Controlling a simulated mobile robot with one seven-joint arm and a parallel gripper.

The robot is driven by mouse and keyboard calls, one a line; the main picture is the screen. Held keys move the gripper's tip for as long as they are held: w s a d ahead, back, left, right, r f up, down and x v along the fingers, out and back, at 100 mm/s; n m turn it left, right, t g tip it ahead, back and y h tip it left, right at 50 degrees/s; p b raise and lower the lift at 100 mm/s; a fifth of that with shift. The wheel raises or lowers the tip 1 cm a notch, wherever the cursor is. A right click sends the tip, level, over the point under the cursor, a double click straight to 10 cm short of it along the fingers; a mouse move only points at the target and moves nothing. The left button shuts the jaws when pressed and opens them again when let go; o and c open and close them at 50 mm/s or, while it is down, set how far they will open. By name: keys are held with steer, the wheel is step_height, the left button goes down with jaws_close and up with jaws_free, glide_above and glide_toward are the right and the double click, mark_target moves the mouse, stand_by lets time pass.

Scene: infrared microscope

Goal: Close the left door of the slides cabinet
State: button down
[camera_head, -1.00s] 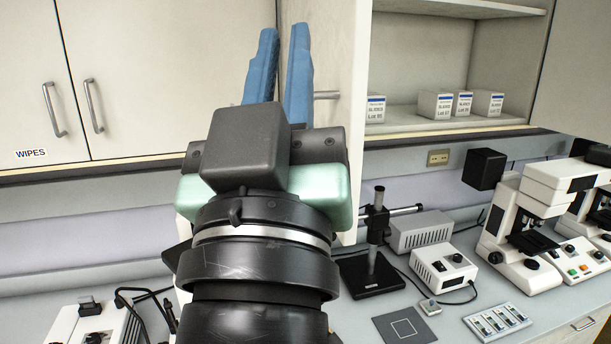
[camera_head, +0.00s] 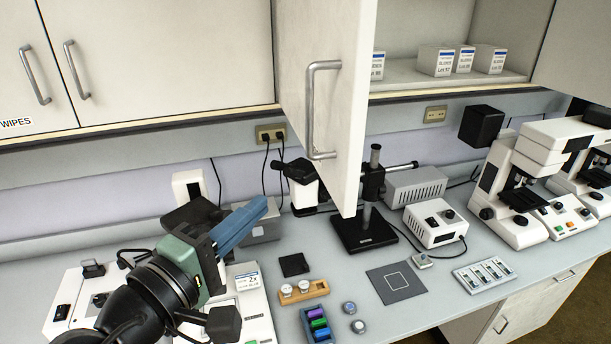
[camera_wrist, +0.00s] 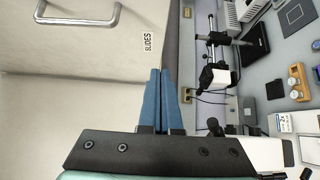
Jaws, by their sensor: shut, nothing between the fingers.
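The left door (camera_head: 340,60) of the slides cabinet stands swung open towards me, its outer face turned left, with a metal bar handle (camera_head: 312,110). In the wrist view the same door (camera_wrist: 150,15) shows its SLIDES label and its handle (camera_wrist: 78,18) at upper left. The open shelf (camera_head: 400,72) behind it holds several white slide boxes (camera_head: 463,60). My gripper (camera_head: 264,203) is below and left of the door, over the bench, apart from it. Its blue fingers are together and empty, also in the wrist view (camera_wrist: 160,72).
The closed wipes cabinet (camera_head: 150,60) is on the left. The bench below holds a black stand (camera_head: 365,230), a white power box (camera_head: 435,222), microscopes (camera_head: 530,180), a wooden holder (camera_head: 303,291) and a tray of coloured vials (camera_head: 317,325). Free air lies left of the door.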

mark_target(319, 173)
steer(key=w+d+p, duration=0.4)
steer(key=w+d, duration=0.2)
steer(key=shift+w+r, duration=0.1)
steer(key=shift+r, duration=0.05)
steer(key=shift+w+d, duration=0.1)
steer(key=shift+d, duration=0.3)
